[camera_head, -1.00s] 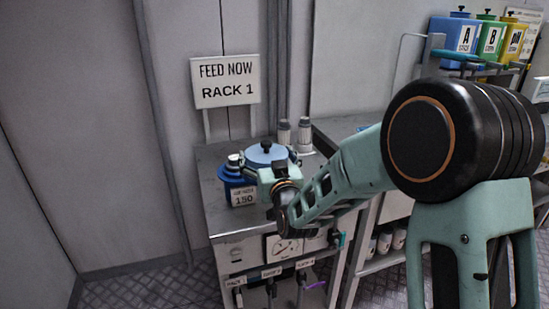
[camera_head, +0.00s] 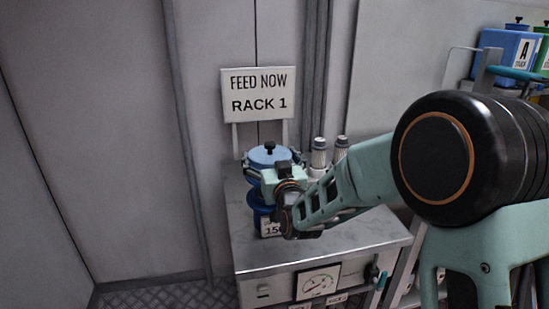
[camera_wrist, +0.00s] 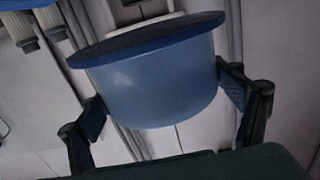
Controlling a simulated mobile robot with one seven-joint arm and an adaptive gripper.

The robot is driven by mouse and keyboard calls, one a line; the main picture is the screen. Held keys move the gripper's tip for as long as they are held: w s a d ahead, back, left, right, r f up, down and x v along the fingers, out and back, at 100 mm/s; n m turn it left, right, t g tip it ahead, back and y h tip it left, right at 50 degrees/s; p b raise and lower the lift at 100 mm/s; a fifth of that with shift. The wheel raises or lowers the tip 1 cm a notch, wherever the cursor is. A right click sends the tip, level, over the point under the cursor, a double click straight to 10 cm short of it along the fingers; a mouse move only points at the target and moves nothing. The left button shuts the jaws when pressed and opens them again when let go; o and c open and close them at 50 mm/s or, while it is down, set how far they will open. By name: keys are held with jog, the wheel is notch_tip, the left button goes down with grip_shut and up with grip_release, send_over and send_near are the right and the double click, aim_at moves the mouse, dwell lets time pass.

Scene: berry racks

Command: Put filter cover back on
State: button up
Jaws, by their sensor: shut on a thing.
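The filter cover (camera_head: 262,157) is a light blue round piece with a darker blue rim and a black knob on top. My gripper (camera_head: 272,170) is shut on its sides, one finger on each side. In the wrist view the cover (camera_wrist: 160,85) fills the space between the two fingers (camera_wrist: 165,105), its dark rim at the top of the picture. Below the cover in the head view stands a dark blue canister (camera_head: 257,200) with a white label reading 150, partly hidden by my gripper. I cannot tell whether cover and canister touch.
The canister stands on a grey metal cabinet (camera_head: 340,240) with a gauge on its front. A "FEED NOW RACK 1" sign (camera_head: 258,95) stands behind. The right front of the cabinet top is clear.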

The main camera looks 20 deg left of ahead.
jog(key=shift+f+b, duration=0.95)
jog(key=shift+f, duration=0.8)
notch_tip(320, 180, down, 3)
jog(key=b, duration=0.4)
jog(key=shift+f, duration=0.15)
jog(key=shift+f+b, duration=0.25)
jog(key=shift+b, duration=0.4)
jog(key=o, duration=1.2)
jog(key=shift+c, duration=0.2)
jog(key=shift+s, duration=0.1)
jog(key=v, duration=1.2)
